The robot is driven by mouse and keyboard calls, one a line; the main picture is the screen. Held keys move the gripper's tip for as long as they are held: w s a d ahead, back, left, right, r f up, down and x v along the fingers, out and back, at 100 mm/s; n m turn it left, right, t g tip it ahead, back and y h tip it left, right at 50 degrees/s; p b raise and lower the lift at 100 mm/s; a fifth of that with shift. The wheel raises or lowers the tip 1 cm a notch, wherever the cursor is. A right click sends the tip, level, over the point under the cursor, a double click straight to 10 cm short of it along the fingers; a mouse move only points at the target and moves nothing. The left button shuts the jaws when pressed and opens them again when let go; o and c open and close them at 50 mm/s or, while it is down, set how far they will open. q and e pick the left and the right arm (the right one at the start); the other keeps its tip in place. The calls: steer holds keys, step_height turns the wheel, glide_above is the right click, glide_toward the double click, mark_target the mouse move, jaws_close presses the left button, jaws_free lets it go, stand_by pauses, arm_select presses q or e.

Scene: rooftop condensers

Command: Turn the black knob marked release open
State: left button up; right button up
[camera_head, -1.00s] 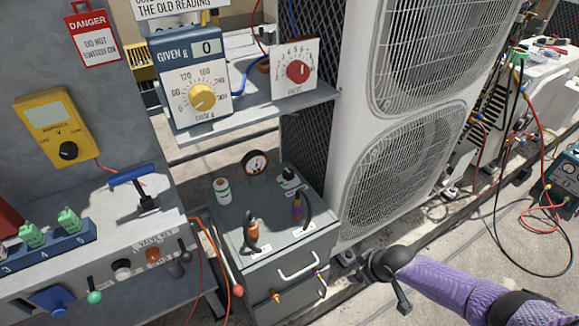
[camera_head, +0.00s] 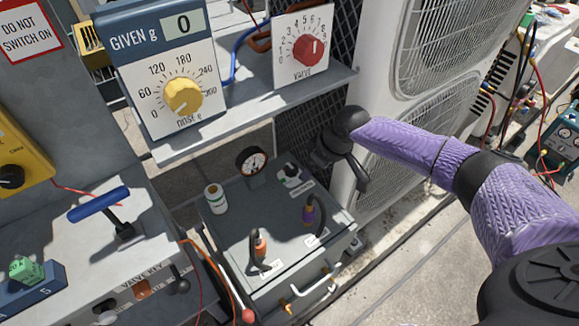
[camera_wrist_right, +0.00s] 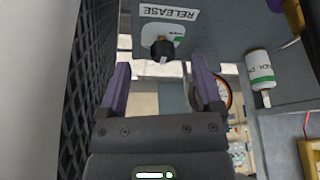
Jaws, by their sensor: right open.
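The black knob (camera_head: 291,170) stands on a pale plate at the back right of the grey box's top (camera_head: 232,234). In the right wrist view the knob (camera_wrist_right: 162,48) lies ahead of the fingertips, roughly between their lines, beside an upside-down label (camera_wrist_right: 168,12) reading RELEASE. My right gripper (camera_wrist_right: 160,76) is open with nothing between its two purple fingers, and it is apart from the knob. In the head view my right gripper (camera_head: 322,156) is just right of the knob; its fingers are hard to make out. My left gripper is not in view.
A pressure gauge (camera_head: 252,160), a white bottle (camera_head: 215,199), an orange-collared handle (camera_head: 260,247) and a purple-collared one (camera_head: 309,212) share the box top. A shelf (camera_head: 255,107) with two dials overhangs behind. The white condenser (camera_head: 385,90) stands close on the right.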

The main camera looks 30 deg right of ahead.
mark_target(291, 167)
steer(key=w, duration=0.1)
steer(key=w+a+b, duration=0.2)
steer(key=w, duration=0.1)
steer(key=shift+w+f, duration=0.1)
steer(key=shift+f, duration=0.2)
steer(key=b+x, duration=0.2)
steer(key=x, duration=0.1)
steer(key=shift+f, duration=0.2)
steer(key=shift+w+a+f+b, duration=0.1)
steer(key=shift+w+f+b, duration=0.15)
steer(key=shift+f, duration=0.2)
jaws_close()
